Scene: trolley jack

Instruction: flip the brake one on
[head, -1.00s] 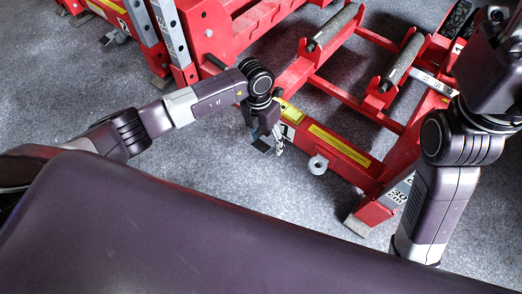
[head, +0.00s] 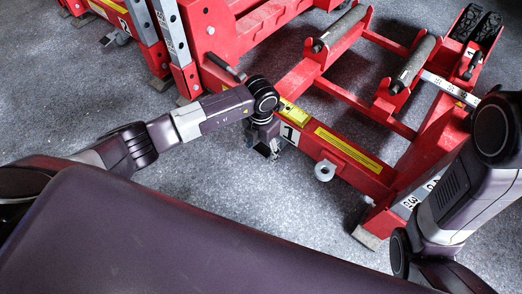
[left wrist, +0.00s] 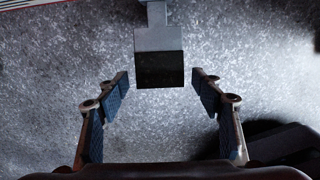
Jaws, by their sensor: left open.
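The red frame (head: 350,160) of the trolley jack carries a white plate marked 1 (head: 290,134) beside a yellow label. My left gripper (head: 268,151) hangs just in front of that plate in the head view and partly hides what is there. In the left wrist view a grey lever with a black end pad (left wrist: 160,68) reaches in from the top, probably the brake at plate 1. The left gripper (left wrist: 160,98) is open, its fingers on either side and nearer the camera, with a gap on both sides. My right gripper is not visible.
Two grey rollers (head: 340,27) (head: 415,62) lie across the red frame. Black pads (head: 478,24) and another 1 mark sit at the far right. A grey ring lug (head: 325,171) sticks out near the left gripper. Grey floor is free in front of the frame.

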